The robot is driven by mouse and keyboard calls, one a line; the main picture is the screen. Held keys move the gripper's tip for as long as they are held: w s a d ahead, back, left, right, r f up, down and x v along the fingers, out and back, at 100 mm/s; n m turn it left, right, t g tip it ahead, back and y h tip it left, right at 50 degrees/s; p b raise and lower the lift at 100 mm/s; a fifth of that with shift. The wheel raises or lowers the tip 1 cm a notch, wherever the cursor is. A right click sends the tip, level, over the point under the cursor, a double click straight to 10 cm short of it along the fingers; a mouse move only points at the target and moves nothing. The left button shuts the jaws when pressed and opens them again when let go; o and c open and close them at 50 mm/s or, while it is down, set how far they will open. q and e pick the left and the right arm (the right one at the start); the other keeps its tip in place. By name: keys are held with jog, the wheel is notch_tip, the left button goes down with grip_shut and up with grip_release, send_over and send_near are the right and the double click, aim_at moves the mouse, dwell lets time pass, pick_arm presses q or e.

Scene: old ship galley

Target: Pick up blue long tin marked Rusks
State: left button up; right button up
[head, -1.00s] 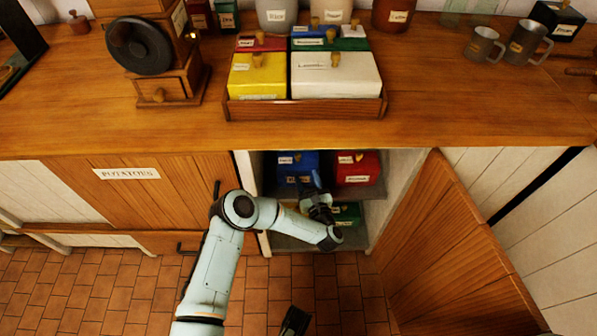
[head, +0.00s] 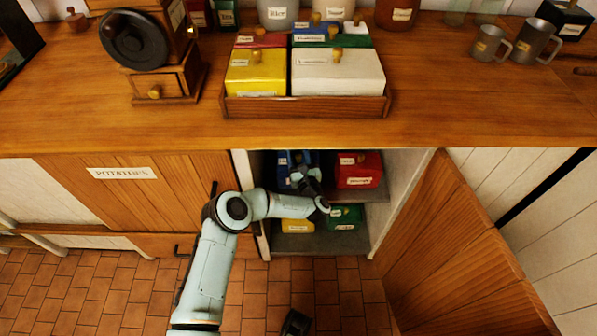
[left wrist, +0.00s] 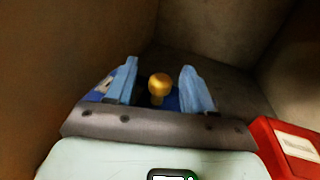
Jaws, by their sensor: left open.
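The blue tin (head: 284,158) stands on the upper shelf of the open cupboard, at the left. My left arm and gripper partly cover it in the head view, and I cannot read its label. My left gripper (head: 303,174) reaches into the cupboard in front of and over this tin. In the left wrist view the open fingers of my left gripper (left wrist: 160,82) stand on either side of a gold knob (left wrist: 159,88) on the blue lid, with gaps on both sides. A dark part at the bottom edge of the head view may be my right gripper.
A red tin (head: 358,169) stands close to the right on the same shelf. A green tin (head: 345,218) and a yellow tin (head: 297,226) are on the shelf below. The cupboard door (head: 455,240) hangs open at the right. The counter (head: 450,100) overhangs the cupboard.

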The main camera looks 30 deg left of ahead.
pick_arm(q)
grip_shut()
dwell(1.2)
